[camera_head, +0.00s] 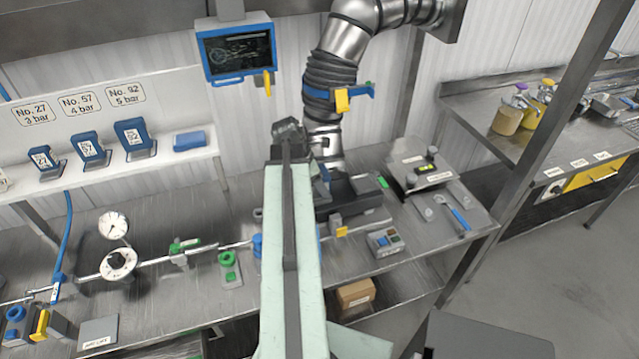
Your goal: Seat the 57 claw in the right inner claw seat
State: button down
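Three blue claws with white labels stand on the shelf under the number signs. The middle claw (90,148), below the No. 57 sign, appears to be the 57 claw. It stands tilted in a grey holder. My arm reaches up the middle of the view, and its dark end, my gripper (288,132), is in front of the machine, right of the claws and apart from them. Its fingers cannot be made out, nor whether it holds anything. The dark machine bed (350,195) is partly behind my arm. I cannot make out the right inner claw seat.
The other claws (42,160) (133,137) flank the middle one. A blue block (189,140) lies at the shelf's right end. A gauge (113,225) and pipe cross the bench. A screen (237,52) hangs above. A ribbed metal duct (335,70) rises behind my gripper.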

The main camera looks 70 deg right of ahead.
jog(key=shift+f, duration=0.2)
dwell(0.3)
jog(key=shift+c, duration=1.2)
grip_release()
jog(key=shift+o, duration=1.2)
jog(key=shift+r, duration=0.15)
